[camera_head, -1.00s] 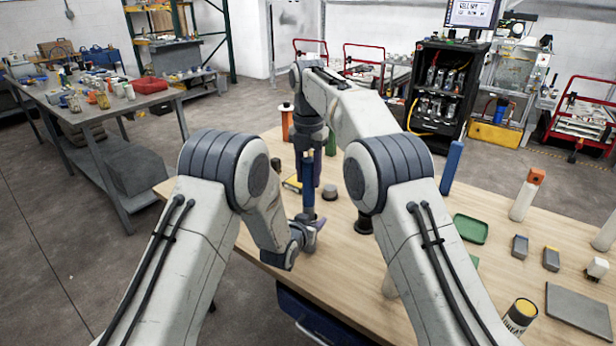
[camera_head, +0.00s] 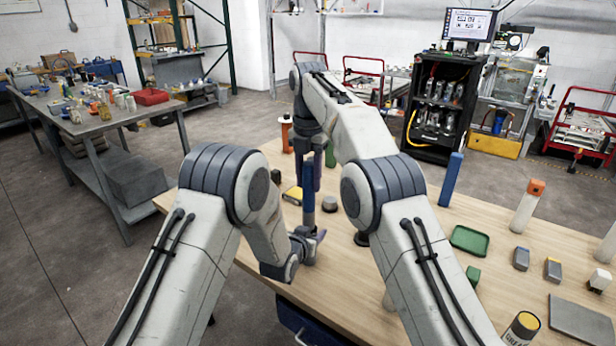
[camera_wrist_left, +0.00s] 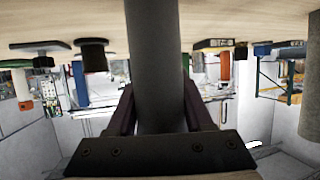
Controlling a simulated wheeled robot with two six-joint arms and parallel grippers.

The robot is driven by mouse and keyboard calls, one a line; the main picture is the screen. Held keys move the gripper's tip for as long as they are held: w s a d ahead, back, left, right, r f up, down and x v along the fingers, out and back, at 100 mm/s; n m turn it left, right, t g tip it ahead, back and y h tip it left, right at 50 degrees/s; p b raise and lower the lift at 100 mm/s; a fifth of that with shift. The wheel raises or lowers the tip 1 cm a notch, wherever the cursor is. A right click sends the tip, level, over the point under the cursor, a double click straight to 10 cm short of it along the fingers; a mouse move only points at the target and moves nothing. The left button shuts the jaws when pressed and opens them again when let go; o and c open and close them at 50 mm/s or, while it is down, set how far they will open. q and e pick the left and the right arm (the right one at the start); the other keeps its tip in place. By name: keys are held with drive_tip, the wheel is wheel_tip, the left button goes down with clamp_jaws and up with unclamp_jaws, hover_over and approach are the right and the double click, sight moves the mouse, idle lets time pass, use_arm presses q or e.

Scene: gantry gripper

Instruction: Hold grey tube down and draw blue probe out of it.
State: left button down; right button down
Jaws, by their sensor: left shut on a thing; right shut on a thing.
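The grey tube (camera_wrist_left: 153,50) runs between the two fingers of my left gripper (camera_wrist_left: 160,105) in the left wrist view, with a finger on each side. The blue probe (camera_head: 308,192) stands upright directly above my left gripper. My right gripper (camera_head: 311,172) points down from above and is shut on the probe's upper part. The probe's lower end and how deep it sits in the tube are hidden.
A green tray (camera_head: 469,240) lies to the right. The near table edge is close to my left gripper.

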use_arm(q)
drive_tip(key=shift+c, duration=1.1)
unclamp_jaws()
drive_tip(key=shift+s, duration=0.1)
drive_tip(key=v, duration=1.1)
drive_tip(key=shift+s+a+r, duration=0.2)
drive_tip(key=shift+s, duration=0.1)
